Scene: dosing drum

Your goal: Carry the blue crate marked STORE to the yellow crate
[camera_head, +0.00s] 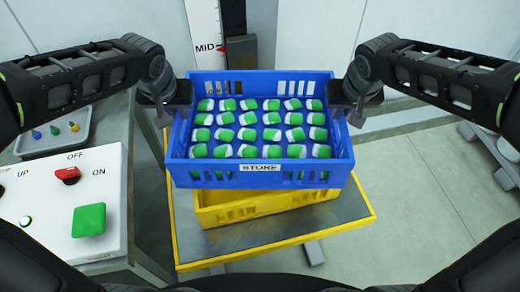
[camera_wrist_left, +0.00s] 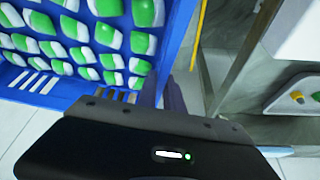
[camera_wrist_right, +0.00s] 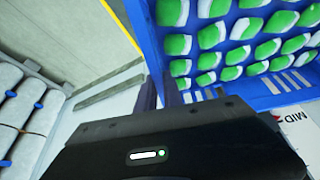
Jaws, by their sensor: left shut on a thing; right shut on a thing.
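The blue crate (camera_head: 262,180) with a white label reading like STORE is full of green and white pieces in rows. My left gripper (camera_head: 180,108) is shut on its left wall and my right gripper (camera_head: 340,105) is shut on its right wall. The crate looks level and appears held above the yellow crate (camera_head: 265,208), hiding most of it. The yellow crate stands on a platform with a yellow edge (camera_head: 275,246). The blue crate also shows in the left wrist view (camera_wrist_left: 60,90) and the right wrist view (camera_wrist_right: 160,45). Whether the crates touch is not clear.
A control box (camera_head: 60,205) with a red switch (camera_head: 67,175) and a green button (camera_head: 89,220) stands at left. A grey tray (camera_head: 52,140) with small coloured pieces lies behind it. A post marked MID (camera_head: 211,48) rises behind the blue crate.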

